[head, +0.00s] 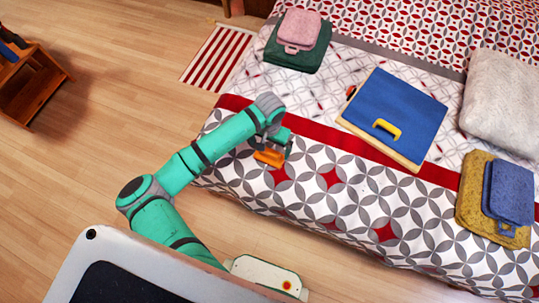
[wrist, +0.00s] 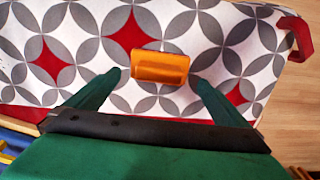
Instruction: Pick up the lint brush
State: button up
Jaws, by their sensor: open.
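A small orange object, which looks like the lint brush (head: 268,158), lies on the patterned bedspread near the bed's front left part. In the wrist view the lint brush (wrist: 160,67) lies crosswise, just ahead of and between my two fingertips. My gripper (head: 275,147) is open and empty, pointing down over the brush. In the wrist view my gripper (wrist: 155,78) has one green finger on each side, with a gap between each fingertip and the brush. I cannot tell the exact height left above the bedspread.
A blue board (head: 400,105) with a yellow piece (head: 387,129) lies farther right on the bed (head: 330,205). The bedspread around the brush is clear.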

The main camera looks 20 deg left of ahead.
aim_at(270, 150)
jog(key=shift+w+f, duration=0.2)
jog(key=shift+f, duration=2.75)
jog(key=c, duration=0.8)
